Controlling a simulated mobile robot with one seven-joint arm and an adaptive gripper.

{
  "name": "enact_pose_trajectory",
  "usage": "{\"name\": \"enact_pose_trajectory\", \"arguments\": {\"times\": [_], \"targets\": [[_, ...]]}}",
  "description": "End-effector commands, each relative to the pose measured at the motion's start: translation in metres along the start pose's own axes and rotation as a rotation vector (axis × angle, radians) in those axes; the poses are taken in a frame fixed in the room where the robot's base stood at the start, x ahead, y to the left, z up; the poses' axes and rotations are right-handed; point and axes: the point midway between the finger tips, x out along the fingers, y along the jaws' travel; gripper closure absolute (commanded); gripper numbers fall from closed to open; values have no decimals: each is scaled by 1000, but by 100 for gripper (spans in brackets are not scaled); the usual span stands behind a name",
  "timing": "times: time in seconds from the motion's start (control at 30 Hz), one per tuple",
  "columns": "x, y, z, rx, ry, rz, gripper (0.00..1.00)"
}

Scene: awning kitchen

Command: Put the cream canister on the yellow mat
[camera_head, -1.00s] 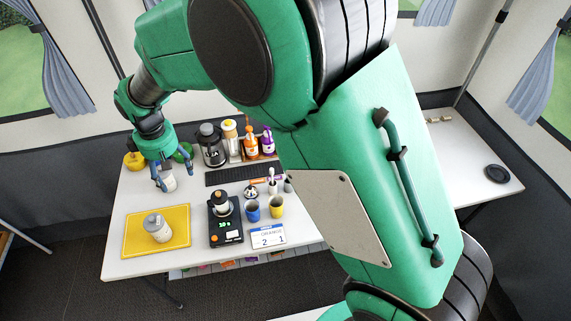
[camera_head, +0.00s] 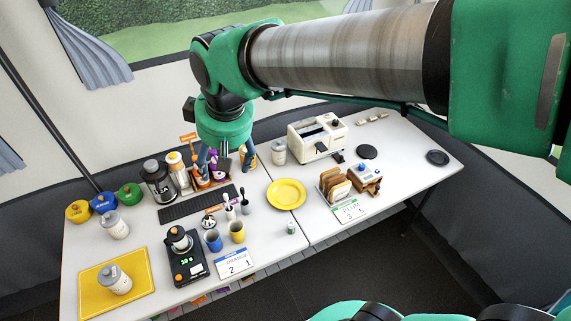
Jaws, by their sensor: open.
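The yellow mat (camera_head: 92,283) lies at the table's front left corner. A pale canister with a grey lid (camera_head: 115,281) stands upright on it. A second pale canister (camera_head: 115,226) stands on the bare table behind the mat. A third pale canister (camera_head: 279,151) stands left of the toaster. I cannot tell from the colours which one is cream. My gripper (camera_head: 219,166) is open and points down at the bottle rack in the back middle, far from the mat. It partly hides the bottles there, and nothing shows held in it.
A coffee press (camera_head: 158,181), bottle rack and black keyboard-like strip (camera_head: 187,208) fill the back. A scale (camera_head: 186,262) and blue and yellow cups stand right of the mat. A yellow plate (camera_head: 286,194), toaster (camera_head: 315,138) and toast rack (camera_head: 335,186) stand farther right.

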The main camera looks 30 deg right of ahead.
Motion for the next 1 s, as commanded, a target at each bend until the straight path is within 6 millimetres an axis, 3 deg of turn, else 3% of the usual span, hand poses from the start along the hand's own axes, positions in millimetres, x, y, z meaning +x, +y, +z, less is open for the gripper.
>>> {"name": "enact_pose_trajectory", "arguments": {"times": [0.2,0.53,0.73,1.0], "targets": [[-34,26,60,140,52,39,31],[-60,44,142,327,122,91,31],[-64,46,167,384,144,108,31],[-64,46,172,396,146,111,31]]}}
